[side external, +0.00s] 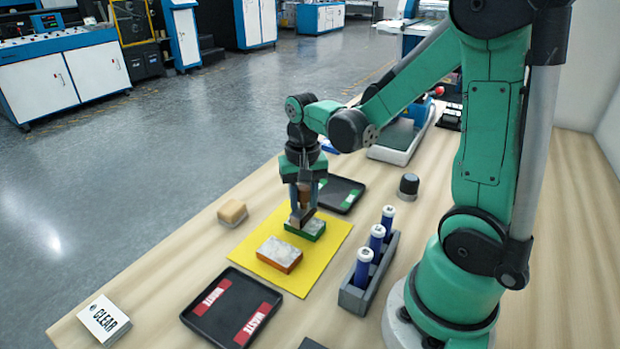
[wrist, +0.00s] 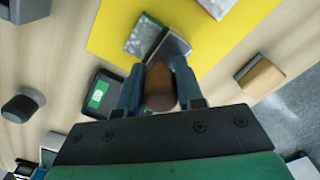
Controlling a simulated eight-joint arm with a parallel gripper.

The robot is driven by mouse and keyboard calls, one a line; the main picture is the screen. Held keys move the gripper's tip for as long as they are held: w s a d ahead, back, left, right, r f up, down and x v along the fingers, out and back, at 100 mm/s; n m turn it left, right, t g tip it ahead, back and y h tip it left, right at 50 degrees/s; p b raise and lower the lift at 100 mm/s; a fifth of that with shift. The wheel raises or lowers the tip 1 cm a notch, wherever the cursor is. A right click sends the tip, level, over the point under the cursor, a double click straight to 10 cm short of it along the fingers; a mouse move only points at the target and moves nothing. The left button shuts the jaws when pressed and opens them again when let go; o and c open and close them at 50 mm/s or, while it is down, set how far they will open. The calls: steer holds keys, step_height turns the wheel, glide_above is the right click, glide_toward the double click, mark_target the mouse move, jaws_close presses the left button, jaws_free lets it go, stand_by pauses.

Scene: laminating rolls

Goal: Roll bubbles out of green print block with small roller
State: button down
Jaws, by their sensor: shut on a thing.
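The green print block (side external: 308,231) lies on the yellow mat (side external: 335,238), its pale top speckled grey. It also shows in the wrist view (wrist: 141,37). My gripper (side external: 304,188) is shut on the brown handle (wrist: 160,92) of the small roller, with a finger on either side. The roller's grey head (wrist: 172,46) points down at the green block's edge and hides part of it. I cannot tell whether the head touches the block. A similar orange print block (side external: 280,254) lies on the mat nearer the camera.
A black tray with red WASTE labels (side external: 205,329) stands in front of the mat, and one with green labels (side external: 352,188) behind it. A grey rack (side external: 352,297) of blue bottles is to the right. A tan block (side external: 232,212) lies left; a CLEAR card (side external: 103,320) lies front left.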

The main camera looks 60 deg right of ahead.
steer(key=shift+s+f, duration=0.1)
steer(key=shift+s, duration=1.15)
steer(key=shift+w, duration=2.25)
steer(key=shift+s, duration=2.25)
step_height(320, 180, up, 6)
steer(key=shift+w, duration=0.1)
